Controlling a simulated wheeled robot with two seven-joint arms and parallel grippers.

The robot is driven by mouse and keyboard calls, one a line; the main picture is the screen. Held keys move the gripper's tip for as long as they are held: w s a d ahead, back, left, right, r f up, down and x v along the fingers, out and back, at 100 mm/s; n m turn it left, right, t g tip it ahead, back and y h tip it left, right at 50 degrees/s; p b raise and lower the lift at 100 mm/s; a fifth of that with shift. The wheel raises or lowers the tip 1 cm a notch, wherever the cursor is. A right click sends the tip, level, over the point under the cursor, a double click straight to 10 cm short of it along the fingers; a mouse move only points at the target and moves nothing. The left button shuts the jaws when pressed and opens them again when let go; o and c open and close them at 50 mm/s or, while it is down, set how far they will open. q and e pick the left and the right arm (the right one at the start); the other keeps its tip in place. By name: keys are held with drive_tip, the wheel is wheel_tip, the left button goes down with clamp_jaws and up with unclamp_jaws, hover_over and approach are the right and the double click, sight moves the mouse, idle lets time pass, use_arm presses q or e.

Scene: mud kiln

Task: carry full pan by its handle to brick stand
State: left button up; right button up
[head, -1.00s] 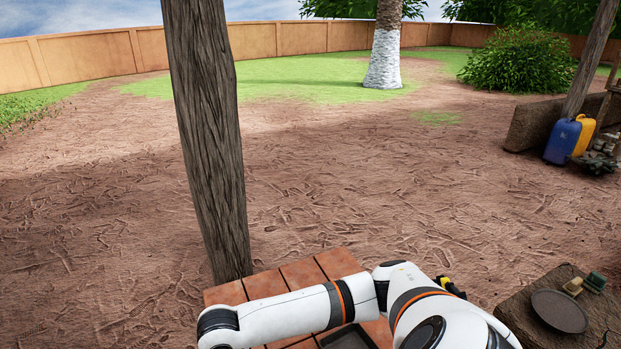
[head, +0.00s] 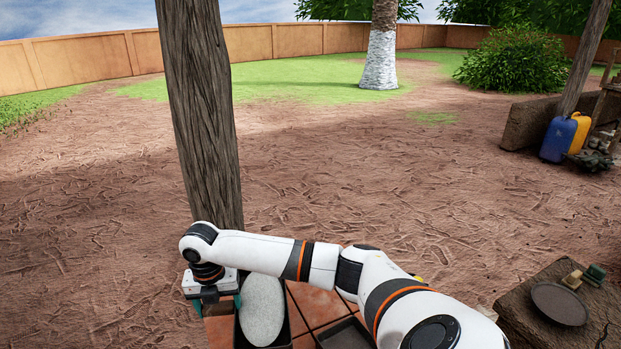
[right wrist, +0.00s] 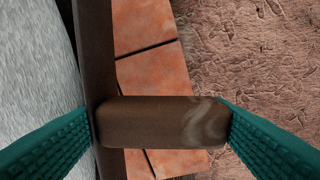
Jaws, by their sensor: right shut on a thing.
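The full pan (head: 240,341) is a dark pan filled with grey material (head: 262,310), at the bottom of the head view. Its rim (right wrist: 96,55) and grey filling (right wrist: 35,60) show at the left of the right wrist view. My right gripper (head: 216,304) is at the pan's left side, with its teal fingers shut on the brown pan handle (right wrist: 163,122). A red brick surface (head: 318,303), perhaps the brick stand, shows beside the pan and below the handle (right wrist: 150,80). I cannot tell whether the pan touches it. My left gripper is out of view.
A second dark pan (head: 345,333) is to the right on the bricks. A wooden post (head: 205,130) stands just behind the gripper. At right, a rough block (head: 545,335) bears a round dark dish (head: 558,304). Bare ground (head: 400,190) beyond is open.

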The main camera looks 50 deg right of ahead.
sight(229, 334)
drive_tip(key=n, duration=0.1)
drive_tip(key=w+d+n, duration=0.1)
drive_tip(key=n, duration=0.1)
drive_tip(key=shift+w+d+r, duration=0.15)
drive_tip(key=shift+w+r, duration=0.1)
drive_tip(key=shift+r, duration=0.1)
wheel_tip(229, 334, down, 10)
drive_tip(key=shift+b, duration=0.4)
drive_tip(key=shift+f, duration=0.15)
drive_tip(key=o, duration=1.4)
wheel_tip(229, 334, up, 12)
drive_tip(key=shift+r+p, duration=0.2)
drive_tip(key=shift+p, duration=0.2)
